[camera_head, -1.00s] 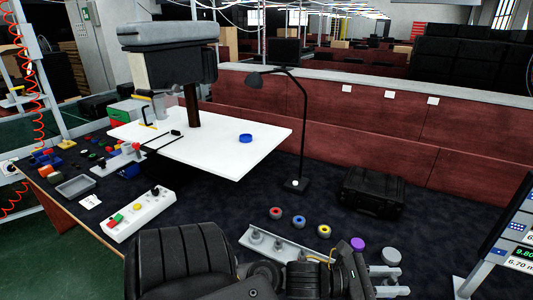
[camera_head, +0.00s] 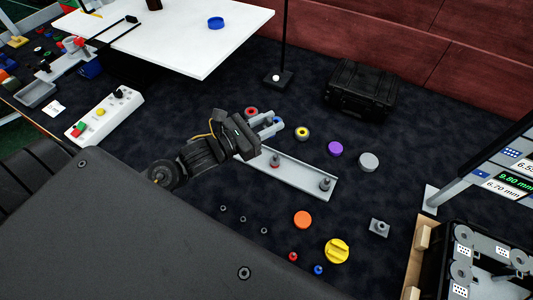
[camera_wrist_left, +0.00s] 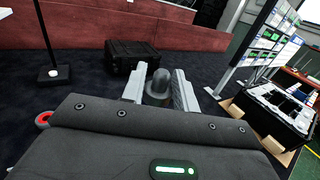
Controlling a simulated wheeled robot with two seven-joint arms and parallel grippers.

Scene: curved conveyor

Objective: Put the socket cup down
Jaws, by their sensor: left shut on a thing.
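My left gripper (camera_head: 267,125) is near the far left end of a light grey rail (camera_head: 303,179), beside the red and blue rings. Its arm hides that end of the rail. In the left wrist view its fingers (camera_wrist_left: 158,88) are closed on a dark grey, round-topped piece, which I take to be the socket cup (camera_wrist_left: 157,80). The cup's lower part is hidden behind the wrist housing. In the head view I cannot make the held cup out clearly. Two small grey pieces (camera_head: 325,183) stand upright on the rail. My right gripper is not in view.
A red ring (camera_head: 251,112), a yellow ring (camera_head: 302,133), a purple disc (camera_head: 335,148) and a grey disc (camera_head: 369,162) lie on the dark surface. A black case (camera_head: 361,88) stands behind. Orange and yellow discs lie in front. A white control box (camera_head: 103,115) is at left.

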